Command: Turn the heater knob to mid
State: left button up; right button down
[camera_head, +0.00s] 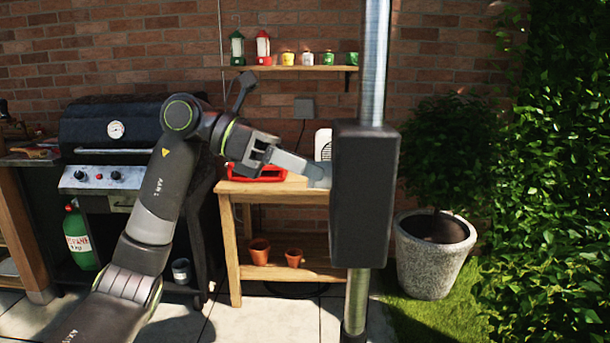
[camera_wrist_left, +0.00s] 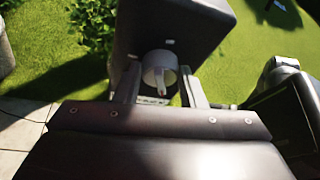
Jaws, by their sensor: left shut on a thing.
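The heater is a black box (camera_head: 364,195) on a shiny upright metal pole (camera_head: 375,60). Its pale round knob (camera_wrist_left: 160,70) shows in the left wrist view, on the face of the black box (camera_wrist_left: 185,25). Small light marks sit on the box near the knob. My left gripper (camera_head: 318,173) reaches the box's left side in the head view. In the left wrist view my left gripper (camera_wrist_left: 160,88) has one finger on each side of the knob and is shut on it. The knob is hidden in the head view. My right gripper is not in view.
A wooden table (camera_head: 300,187) with a red tray (camera_head: 262,174) stands behind my left arm. A grill (camera_head: 120,140) is at the left, with a green gas bottle (camera_head: 78,238). A stone planter (camera_head: 433,262) and hedge (camera_head: 560,150) are at the right.

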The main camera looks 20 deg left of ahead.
pick_arm(q)
jog(key=shift+s+m+t+y+b, duration=0.2)
jog(key=shift+m+t+b, duration=0.3)
jog(key=shift+m, duration=0.3)
jog(key=shift+s+m+t+y+b, duration=0.1)
jog(key=shift+m+t+y+b, duration=0.1)
jog(key=shift+m+t+b, duration=0.45)
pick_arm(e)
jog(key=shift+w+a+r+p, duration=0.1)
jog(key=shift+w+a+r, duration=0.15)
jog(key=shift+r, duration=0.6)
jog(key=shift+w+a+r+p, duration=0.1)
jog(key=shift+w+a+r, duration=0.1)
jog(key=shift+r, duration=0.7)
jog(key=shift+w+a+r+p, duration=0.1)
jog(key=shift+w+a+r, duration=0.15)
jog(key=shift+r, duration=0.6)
pick_arm(q)
jog(key=shift+m, duration=0.25)
jog(key=o, duration=1)
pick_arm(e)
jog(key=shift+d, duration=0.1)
pick_arm(q)
jog(key=shift+w+v, duration=0.15)
jog(key=shift+v, duration=4.2)
jog(key=shift+w+v, duration=0.15)
jog(key=shift+v, duration=4.2)
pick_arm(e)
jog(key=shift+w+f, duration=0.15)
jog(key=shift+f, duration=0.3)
